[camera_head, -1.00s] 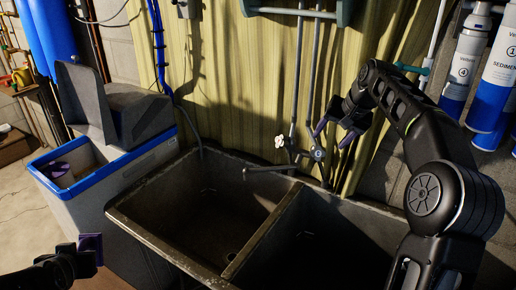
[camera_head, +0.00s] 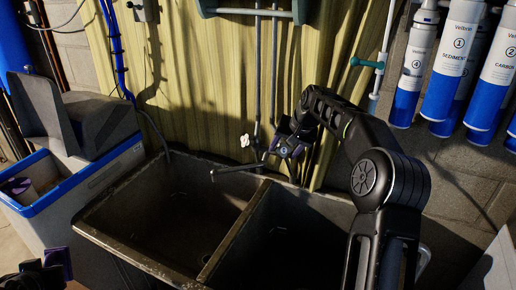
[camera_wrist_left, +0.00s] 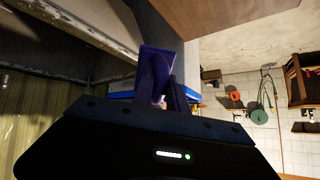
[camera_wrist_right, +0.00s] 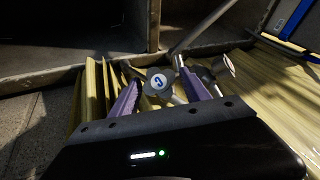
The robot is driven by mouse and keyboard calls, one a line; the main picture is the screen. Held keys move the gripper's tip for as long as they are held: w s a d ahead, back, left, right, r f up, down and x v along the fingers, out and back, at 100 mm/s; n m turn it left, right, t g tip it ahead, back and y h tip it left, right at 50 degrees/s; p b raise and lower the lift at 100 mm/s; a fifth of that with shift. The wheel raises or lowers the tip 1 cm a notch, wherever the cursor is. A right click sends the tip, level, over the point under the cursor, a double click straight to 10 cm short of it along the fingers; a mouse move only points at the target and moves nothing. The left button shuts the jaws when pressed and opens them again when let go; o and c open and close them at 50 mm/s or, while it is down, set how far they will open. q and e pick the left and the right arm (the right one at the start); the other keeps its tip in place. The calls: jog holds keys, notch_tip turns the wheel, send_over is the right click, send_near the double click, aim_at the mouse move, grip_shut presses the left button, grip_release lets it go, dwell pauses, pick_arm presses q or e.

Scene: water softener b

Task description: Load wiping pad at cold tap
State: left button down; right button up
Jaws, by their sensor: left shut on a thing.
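The cold tap (camera_head: 284,151) has a round knob with a blue mark and stands at the back of the double sink. It also shows in the right wrist view (camera_wrist_right: 156,82), ahead of and between two purple fingers. My right gripper (camera_wrist_right: 160,92) is open around the knob; contact cannot be told. My left gripper (camera_head: 52,270) is low at the left, partly cut off by the frame edge.
The double sink (camera_head: 233,236) lies in front of the tap, its spout (camera_head: 237,169) reaching left. A pale-handled tap (camera_head: 244,141) stands left of the cold tap. A blue-rimmed bin (camera_head: 45,206) is at the left. Blue-and-white filter canisters (camera_head: 452,65) hang at the right.

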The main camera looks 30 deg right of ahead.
grip_shut()
pick_arm(q)
jog(key=shift+r+p, duration=0.9)
jog(key=shift+r, duration=0.05)
pick_arm(e)
jog(key=shift+a+r+n+g+h, duration=0.2)
jog(key=shift+r+n+g+h, duration=0.15)
jog(key=shift+n, duration=0.25)
pick_arm(q)
jog(key=shift+r, duration=0.2)
pick_arm(e)
jog(key=shift+w+f+n+g+h, duration=0.1)
jog(key=shift+f+n+g+h, duration=0.05)
jog(key=shift+n+g+h, duration=0.15)
jog(key=shift+d+f+n+h, duration=0.1)
jog(key=shift+f+n+h, duration=0.05)
jog(key=shift+n+h, duration=0.2)
jog(key=shift+o, duration=1.1)
grip_release()
